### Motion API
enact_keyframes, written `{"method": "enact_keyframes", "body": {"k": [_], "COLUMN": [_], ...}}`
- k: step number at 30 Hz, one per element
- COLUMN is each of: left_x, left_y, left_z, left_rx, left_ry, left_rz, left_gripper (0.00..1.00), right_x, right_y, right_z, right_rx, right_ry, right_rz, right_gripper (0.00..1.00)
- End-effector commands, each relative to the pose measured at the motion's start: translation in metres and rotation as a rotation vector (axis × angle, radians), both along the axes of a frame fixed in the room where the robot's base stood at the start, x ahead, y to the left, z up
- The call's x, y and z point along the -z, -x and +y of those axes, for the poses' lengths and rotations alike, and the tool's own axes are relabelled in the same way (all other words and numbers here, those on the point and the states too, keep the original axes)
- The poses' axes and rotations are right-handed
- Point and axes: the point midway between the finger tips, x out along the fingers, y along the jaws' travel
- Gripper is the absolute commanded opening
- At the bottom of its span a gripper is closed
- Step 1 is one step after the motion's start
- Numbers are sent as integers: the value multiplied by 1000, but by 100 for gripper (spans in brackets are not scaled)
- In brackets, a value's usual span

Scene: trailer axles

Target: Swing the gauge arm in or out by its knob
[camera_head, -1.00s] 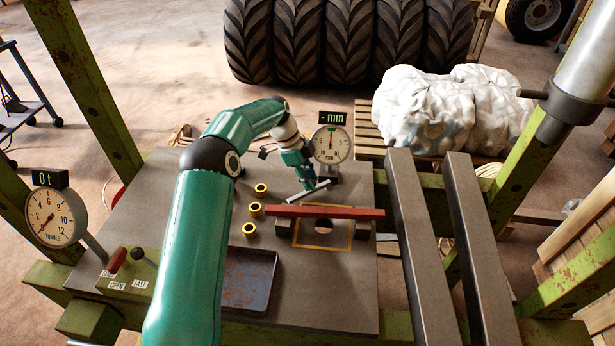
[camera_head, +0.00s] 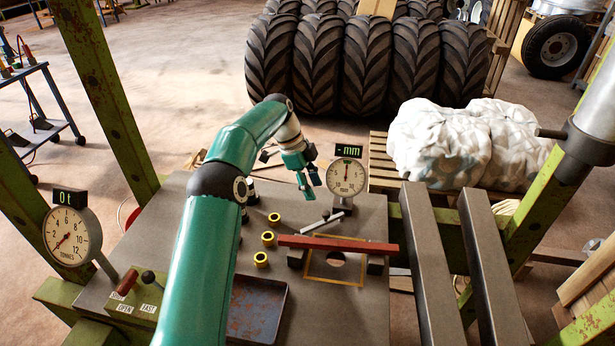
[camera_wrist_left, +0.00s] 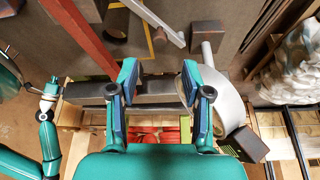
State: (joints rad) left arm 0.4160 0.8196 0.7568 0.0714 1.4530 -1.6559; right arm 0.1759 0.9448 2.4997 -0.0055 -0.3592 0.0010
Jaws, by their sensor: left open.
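The gauge arm (camera_head: 322,223) is a light grey bar just behind the red beam, reaching toward the foot of the round mm dial gauge (camera_head: 346,177). A small dark piece on the bar may be its knob (camera_head: 325,214), but it is too small to tell. My left gripper (camera_head: 309,182) is open and empty, left of the dial and apart from the bar. In the left wrist view, the bar (camera_wrist_left: 153,20) lies beyond the open fingers (camera_wrist_left: 160,80), and the gauge housing (camera_wrist_left: 217,98) is close to the right finger.
The red beam (camera_head: 338,244) lies across supports on the grey table. Several yellow-rimmed bushings (camera_head: 268,239) and a dark tray (camera_head: 257,308) are left of it. Two thick grey bars (camera_head: 431,262) stand to the right. A tonnes gauge (camera_head: 72,236) is at left.

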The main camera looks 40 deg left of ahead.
Motion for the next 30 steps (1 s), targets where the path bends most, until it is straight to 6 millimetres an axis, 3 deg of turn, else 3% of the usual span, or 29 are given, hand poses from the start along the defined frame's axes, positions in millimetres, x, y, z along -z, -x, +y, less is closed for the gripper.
{"method": "enact_keyframes", "body": {"k": [7,17,22,26,30], "left_x": [-26,-30,-28,5,37], "left_y": [4,5,1,7,22], "left_z": [10,11,16,31,28], "left_rx": [0,1,-10,-3,104], "left_ry": [0,1,-23,-128,-288], "left_rz": [1,2,-15,31,94], "left_gripper": [49,49,24,2,0], "right_x": [0,1,1,1,3], "right_y": [0,0,0,0,0], "right_z": [0,0,0,0,0], "right_rx": [0,0,0,0,0], "right_ry": [0,0,0,0,0], "right_rz": [0,0,0,0,0], "right_gripper": [49,49,49,49,49]}}
